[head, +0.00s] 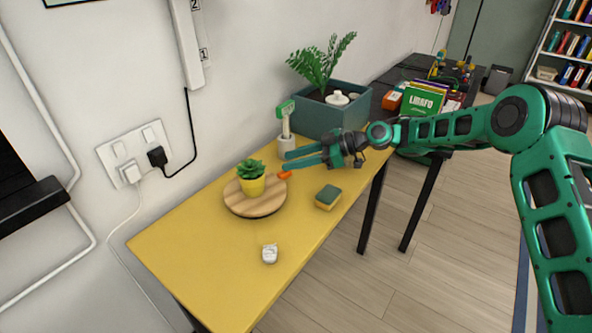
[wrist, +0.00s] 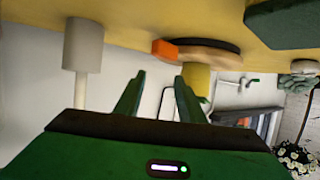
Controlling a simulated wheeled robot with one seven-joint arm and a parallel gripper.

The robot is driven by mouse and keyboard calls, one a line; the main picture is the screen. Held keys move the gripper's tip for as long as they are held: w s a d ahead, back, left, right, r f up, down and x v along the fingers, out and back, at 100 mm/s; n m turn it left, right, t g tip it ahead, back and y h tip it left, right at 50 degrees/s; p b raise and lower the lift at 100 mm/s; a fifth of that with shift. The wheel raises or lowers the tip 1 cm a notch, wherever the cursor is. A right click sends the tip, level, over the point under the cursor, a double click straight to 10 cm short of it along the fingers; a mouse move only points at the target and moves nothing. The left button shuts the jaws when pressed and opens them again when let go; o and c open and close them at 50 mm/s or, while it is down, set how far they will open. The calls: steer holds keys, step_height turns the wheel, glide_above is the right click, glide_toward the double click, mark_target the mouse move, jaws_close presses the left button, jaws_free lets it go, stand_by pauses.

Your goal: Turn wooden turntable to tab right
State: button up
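The round wooden turntable (head: 240,206) lies on the yellow table. Its orange tab (head: 285,175) sticks out at the upper right of its rim in the head view. A yellow pot (head: 254,187) with a green plant stands on the turntable. My gripper (head: 286,161) is open and empty, just behind the tab, its fingers pointing left. In the wrist view, which looks upside down, the orange tab (wrist: 165,50) and turntable edge (wrist: 215,58) show beyond the open fingers (wrist: 160,78). The fingers look apart from the tab, though the exact gap is hard to tell.
A grey holder (head: 286,146) with a green-topped item stands behind my gripper. A teal planter (head: 320,118) is at the back. A sponge (head: 328,197) lies right of the turntable, and a small white object (head: 270,254) in front. The near left table is clear.

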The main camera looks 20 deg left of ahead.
steer(key=s+a+r, duration=0.1)
steer(key=s+r, duration=0.1)
steer(key=s, duration=0.1)
steer(key=s+a+r, duration=0.2)
steer(key=s, duration=0.1)
steer(key=s+a+r, duration=0.1)
steer(key=s+r, duration=0.1)
steer(key=s, duration=0.2)
steer(key=shift+s+a+r, duration=0.1)
steer(key=shift+a+r, duration=0.2)
steer(key=shift+a, duration=0.05)
steer(key=shift+c, duration=0.2)
